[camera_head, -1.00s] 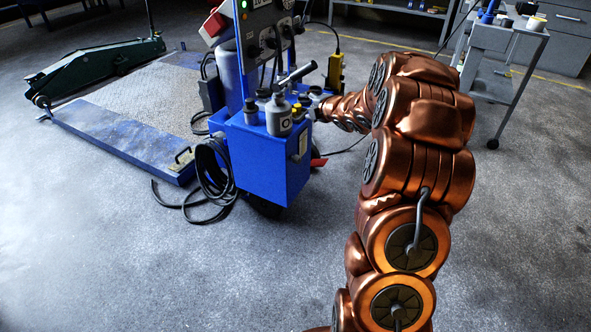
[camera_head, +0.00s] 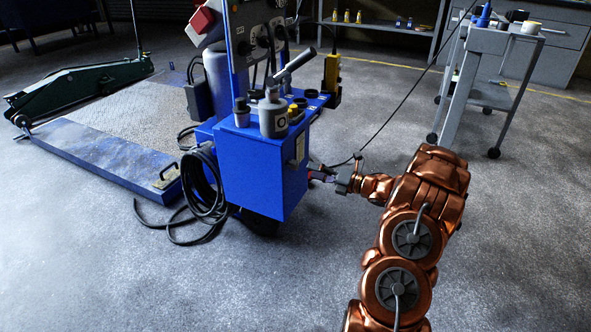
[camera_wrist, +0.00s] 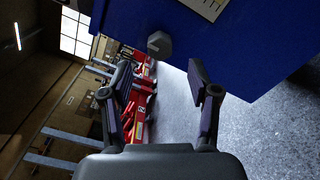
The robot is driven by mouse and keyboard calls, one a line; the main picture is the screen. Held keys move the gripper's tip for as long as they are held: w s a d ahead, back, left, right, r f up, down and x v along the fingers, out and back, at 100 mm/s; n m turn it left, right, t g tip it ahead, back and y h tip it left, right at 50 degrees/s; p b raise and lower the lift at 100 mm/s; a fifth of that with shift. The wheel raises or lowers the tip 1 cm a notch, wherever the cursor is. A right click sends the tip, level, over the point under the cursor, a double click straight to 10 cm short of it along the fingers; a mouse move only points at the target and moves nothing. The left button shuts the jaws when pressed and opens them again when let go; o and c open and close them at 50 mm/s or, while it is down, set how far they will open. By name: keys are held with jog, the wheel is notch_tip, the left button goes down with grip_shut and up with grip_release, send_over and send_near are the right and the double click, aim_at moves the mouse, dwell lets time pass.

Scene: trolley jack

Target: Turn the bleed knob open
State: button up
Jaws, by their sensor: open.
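A dark grey knob (camera_wrist: 159,44), likely the bleed knob, sticks out from the blue box (camera_wrist: 235,50) in the wrist view. It is ahead of my gripper (camera_wrist: 160,80), roughly centred between the two fingers and apart from them. My gripper is open and empty. In the head view my gripper (camera_head: 327,173) is low beside the right side of the blue box (camera_head: 245,170), below its pale label (camera_head: 299,148). I cannot clearly make out the knob in the head view.
A grey cart (camera_head: 480,42) stands at right. Red equipment (camera_wrist: 138,105) shows behind the left finger.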

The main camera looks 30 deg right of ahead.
aim_at(298, 166)
jog(key=shift+b+x, duration=0.95)
jog(key=shift+x, duration=2.55)
grip_shut()
